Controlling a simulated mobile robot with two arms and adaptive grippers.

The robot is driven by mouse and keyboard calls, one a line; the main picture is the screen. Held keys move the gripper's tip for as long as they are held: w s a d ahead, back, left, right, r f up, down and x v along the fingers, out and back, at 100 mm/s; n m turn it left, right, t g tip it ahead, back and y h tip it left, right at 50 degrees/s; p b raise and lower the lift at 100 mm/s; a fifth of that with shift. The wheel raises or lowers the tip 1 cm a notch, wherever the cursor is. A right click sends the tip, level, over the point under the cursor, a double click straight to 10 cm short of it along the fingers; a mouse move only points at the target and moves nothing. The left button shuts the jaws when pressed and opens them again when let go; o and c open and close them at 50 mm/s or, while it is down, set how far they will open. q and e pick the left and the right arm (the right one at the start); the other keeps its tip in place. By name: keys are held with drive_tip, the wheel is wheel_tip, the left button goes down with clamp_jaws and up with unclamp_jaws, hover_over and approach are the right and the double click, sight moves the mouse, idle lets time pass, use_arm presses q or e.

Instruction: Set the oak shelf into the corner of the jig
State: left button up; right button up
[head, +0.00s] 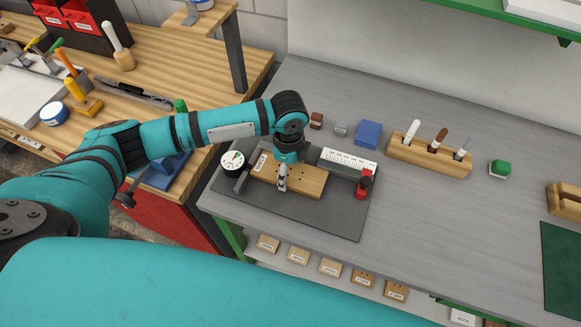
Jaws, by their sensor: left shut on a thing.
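The oak shelf (311,187) is a light wooden board with several dark holes and a small label at its left end. It lies flat at or just above the dark grey jig (330,220); I cannot tell if it touches the plate. My left gripper (283,186) points down over the middle of the shelf and is shut on it, hiding part of its far side. The shelf's left end is close to a grey fence (242,181); I cannot tell if they touch. My right gripper is out of view.
A round dial (232,161) is at the jig's left, a white scale (349,160) behind and a red clamp (365,183) at right. A blue block (368,133) and wooden tool rack (429,156) stand farther back.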

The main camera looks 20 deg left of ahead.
use_arm(q)
drive_tip(key=shift+w+a+f, duration=0.1)
drive_tip(key=shift+a, duration=0.3)
drive_tip(key=o, duration=1.1)
drive_tip(key=shift+c, duration=0.2)
drive_tip(key=shift+o, duration=1.1)
drive_tip(key=shift+a, duration=0.15)
drive_tip(key=shift+o, duration=0.4)
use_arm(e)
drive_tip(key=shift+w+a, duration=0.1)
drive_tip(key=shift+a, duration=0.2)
use_arm(q)
drive_tip(key=shift+d, duration=0.25)
drive_tip(key=shift+r, duration=0.4)
wheel_tip(320, 180, up, 11)
drive_tip(key=shift+a, duration=0.15)
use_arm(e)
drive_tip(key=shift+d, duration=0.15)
